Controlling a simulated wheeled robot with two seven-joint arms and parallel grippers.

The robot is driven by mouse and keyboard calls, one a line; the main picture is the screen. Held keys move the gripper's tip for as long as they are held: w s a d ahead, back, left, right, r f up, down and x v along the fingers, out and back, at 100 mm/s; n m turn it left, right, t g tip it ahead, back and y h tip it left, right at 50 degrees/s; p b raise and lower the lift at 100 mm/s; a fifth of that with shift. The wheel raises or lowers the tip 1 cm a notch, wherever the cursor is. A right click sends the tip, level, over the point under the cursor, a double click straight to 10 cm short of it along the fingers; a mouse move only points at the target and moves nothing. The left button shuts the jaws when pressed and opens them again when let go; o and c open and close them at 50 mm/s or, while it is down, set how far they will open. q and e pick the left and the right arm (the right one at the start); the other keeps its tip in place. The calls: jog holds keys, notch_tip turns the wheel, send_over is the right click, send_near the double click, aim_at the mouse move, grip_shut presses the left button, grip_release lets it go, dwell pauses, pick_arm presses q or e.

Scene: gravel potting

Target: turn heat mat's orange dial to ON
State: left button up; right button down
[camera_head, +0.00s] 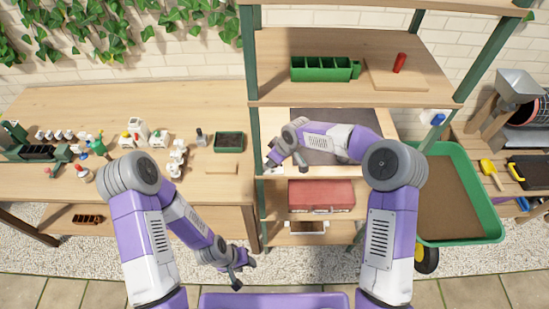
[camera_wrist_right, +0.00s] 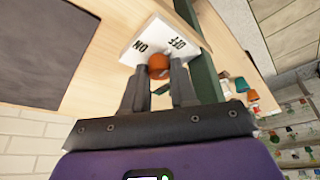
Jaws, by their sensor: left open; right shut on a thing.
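The orange dial (camera_wrist_right: 158,64) sits on a white plate (camera_wrist_right: 140,45) marked ON and OFF, which appear upside down in the right wrist view. My right gripper (camera_wrist_right: 159,78) is shut on the dial, one finger on each side. I cannot tell which mark the dial points to. The dark heat mat (camera_wrist_right: 42,50) lies beside the plate on a wooden shelf; it also shows in the head view (camera_head: 320,155), partly behind my right arm. In the head view my right gripper (camera_head: 270,163) is at the shelf's left end. My left gripper (camera_head: 237,280) is open, low, and apart from everything.
A green shelf post (camera_wrist_right: 205,90) stands close beside my right gripper. Above the mat is a shelf with a green planter (camera_head: 322,69) and a red object (camera_head: 399,62). A red box (camera_head: 320,195) sits below. The left table (camera_head: 110,100) holds bottles and small pots.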

jog(key=n, duration=0.2)
jog(key=shift+w+n+g+y+p, duration=0.1)
jog(key=shift+n+g+y+p, duration=0.2)
jog(key=shift+g+p, duration=0.1)
jog(key=n+g, duration=0.1)
jog(key=n, duration=0.1)
jog(key=shift+n, duration=0.3)
jog(key=n+g, duration=0.1)
jog(key=n, duration=0.3)
jog(key=n+g+b, duration=0.1)
jog(key=n, duration=0.1)
jog(key=shift+w+g, duration=0.25)
jog(key=shift+g, duration=0.05)
jog(key=n+g+h, duration=0.1)
jog(key=n, duration=0.4)
jog(key=shift+p, duration=0.3)
jog(key=shift+n+g, duration=0.3)
jog(key=c, duration=1.2)
grip_release()
jog(key=shift+m, duration=0.4)
